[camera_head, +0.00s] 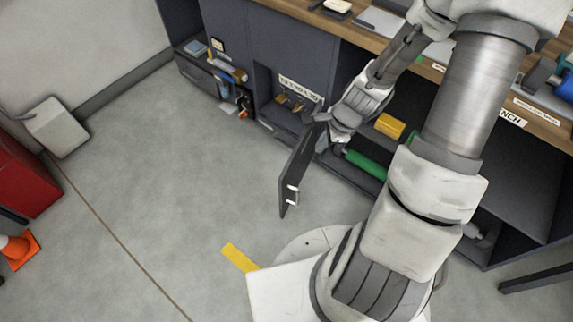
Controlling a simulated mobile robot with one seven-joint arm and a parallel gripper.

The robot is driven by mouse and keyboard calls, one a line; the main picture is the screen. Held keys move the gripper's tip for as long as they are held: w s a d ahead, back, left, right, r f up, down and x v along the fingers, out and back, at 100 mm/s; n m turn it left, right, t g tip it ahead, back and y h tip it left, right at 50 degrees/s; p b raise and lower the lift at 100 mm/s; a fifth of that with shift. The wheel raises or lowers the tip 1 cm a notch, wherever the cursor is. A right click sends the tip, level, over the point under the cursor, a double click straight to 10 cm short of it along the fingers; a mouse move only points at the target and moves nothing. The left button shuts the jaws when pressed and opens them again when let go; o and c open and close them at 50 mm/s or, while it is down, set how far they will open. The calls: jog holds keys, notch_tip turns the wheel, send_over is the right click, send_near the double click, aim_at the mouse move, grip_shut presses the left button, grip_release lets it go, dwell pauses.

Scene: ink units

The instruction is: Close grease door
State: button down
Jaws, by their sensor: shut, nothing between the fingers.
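The grease door (297,172) is a dark panel that stands swung out from the front of the dark cabinet, with a light handle (291,195) near its outer end. Behind it is an open compartment (284,108) with a label strip above and small yellowish items inside. My gripper (324,118) is shut and empty, close to the door's upper edge near the cabinet side. I cannot tell whether it touches the door. The door's hinge side is partly hidden by my gripper and wrist.
A drawer (205,80) stands open at the left, with small items in and around it. A shelf to the right of the door holds a green cylinder (366,164) and a yellow box (389,126). An orange cone (18,248) and red cabinet (25,178) stand far left. Floor left of the door is clear.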

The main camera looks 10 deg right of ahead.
notch_tip(320, 180, down, 11)
jog(key=s+m+y+b, duration=0.1)
jog(key=s+m+b, duration=0.2)
jog(key=m, duration=0.3)
jog(key=w+a+f+b, duration=0.4)
jog(key=a+f, duration=0.3)
jog(key=f, duration=0.2)
jog(key=shift+w+f, duration=0.25)
jog(key=shift+w, duration=0.35)
